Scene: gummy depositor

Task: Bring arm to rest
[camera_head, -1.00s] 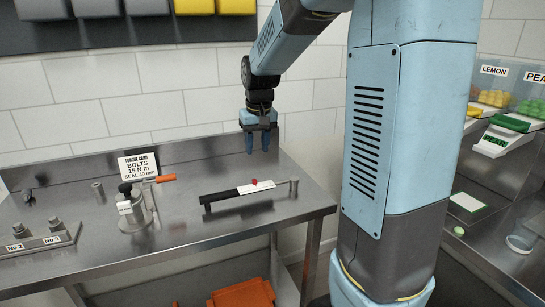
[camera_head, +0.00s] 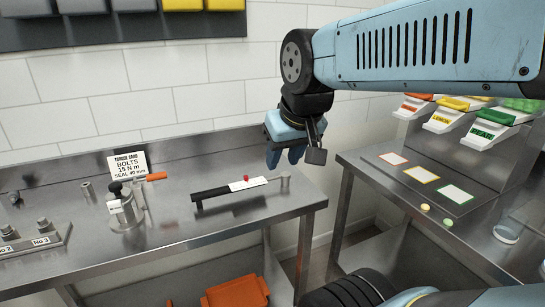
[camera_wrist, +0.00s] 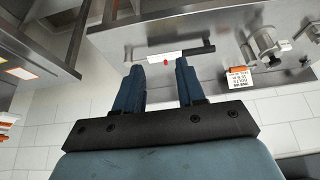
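My gripper (camera_head: 286,152) hangs in the air in front of the white tiled wall, above the right end of the steel bench (camera_head: 245,223). Its two blue fingers also show in the wrist view (camera_wrist: 160,82), spread apart with nothing between them. My blue arm reaches in from the upper right of the head view. A black-handled torque wrench (camera_head: 215,193) with a white label and a red knob lies on the bench; it also shows in the wrist view (camera_wrist: 195,50), beyond the fingertips. My gripper touches nothing that I can see.
A plate with bolts (camera_head: 35,240) lies at far left. A second steel bench (camera_head: 365,172) on the right holds coloured mats and hoppers. A gap separates the benches; an orange bin (camera_head: 236,293) sits below.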

